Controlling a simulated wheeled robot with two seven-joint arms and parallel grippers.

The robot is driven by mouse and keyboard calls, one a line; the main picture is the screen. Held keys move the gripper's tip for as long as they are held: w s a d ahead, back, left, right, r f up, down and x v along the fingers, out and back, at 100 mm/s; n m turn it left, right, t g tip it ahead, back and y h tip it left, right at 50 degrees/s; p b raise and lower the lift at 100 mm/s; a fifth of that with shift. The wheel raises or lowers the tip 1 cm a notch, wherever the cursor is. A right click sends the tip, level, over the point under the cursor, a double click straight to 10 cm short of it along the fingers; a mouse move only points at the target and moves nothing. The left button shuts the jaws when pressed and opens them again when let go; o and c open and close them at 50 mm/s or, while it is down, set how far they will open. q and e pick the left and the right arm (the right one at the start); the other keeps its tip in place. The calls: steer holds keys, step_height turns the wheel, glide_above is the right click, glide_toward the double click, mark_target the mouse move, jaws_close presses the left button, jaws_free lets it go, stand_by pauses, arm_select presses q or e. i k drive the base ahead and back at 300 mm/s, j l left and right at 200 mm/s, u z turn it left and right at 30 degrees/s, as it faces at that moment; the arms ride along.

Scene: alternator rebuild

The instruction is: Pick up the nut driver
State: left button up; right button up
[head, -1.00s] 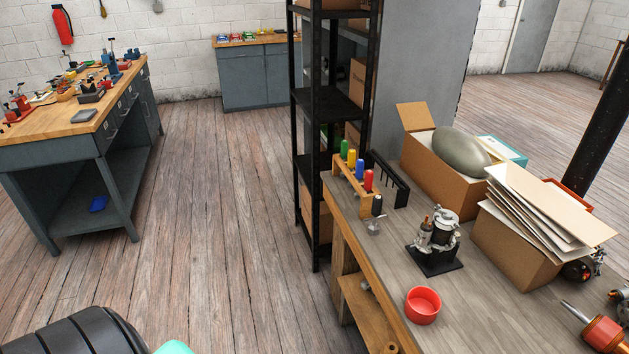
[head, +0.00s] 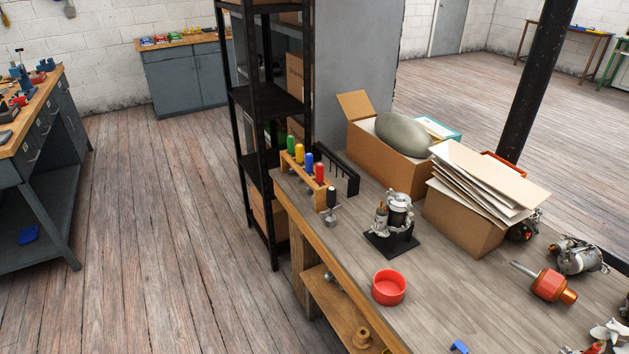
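A wooden rack (head: 305,178) stands at the left edge of the grey-topped bench. It holds upright handles: green (head: 291,143), yellow (head: 299,153), blue (head: 309,162) and red (head: 319,172). A black handle (head: 331,196) stands at its near end, with a small metal piece beside it. I cannot tell which handle belongs to the nut driver; the lower parts of the tools are mostly hidden by the rack. Neither of my grippers is in view.
On the bench (head: 440,300) are a black comb-like rack (head: 338,172), a metal assembly on a black base (head: 392,225), a red bowl (head: 388,287), cardboard boxes (head: 462,222) and an orange part with a shaft (head: 548,284). A black shelf (head: 270,105) stands behind. Floor at left is clear.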

mark_target(320, 167)
steer(key=i+j+z, duration=0.15)
steer(key=z, duration=0.55)
steer(key=i+j+z, duration=0.2)
steer(key=j, duration=0.3)
steer(key=i+j+z, duration=0.15)
steer(key=j, duration=0.35)
steer(key=j+z, duration=0.2)
steer(key=j, duration=0.3)
steer(key=i+j+z, duration=0.2)
steer(key=j, duration=0.35)
steer(key=k+l, duration=0.05)
steer(key=k, duration=0.05)
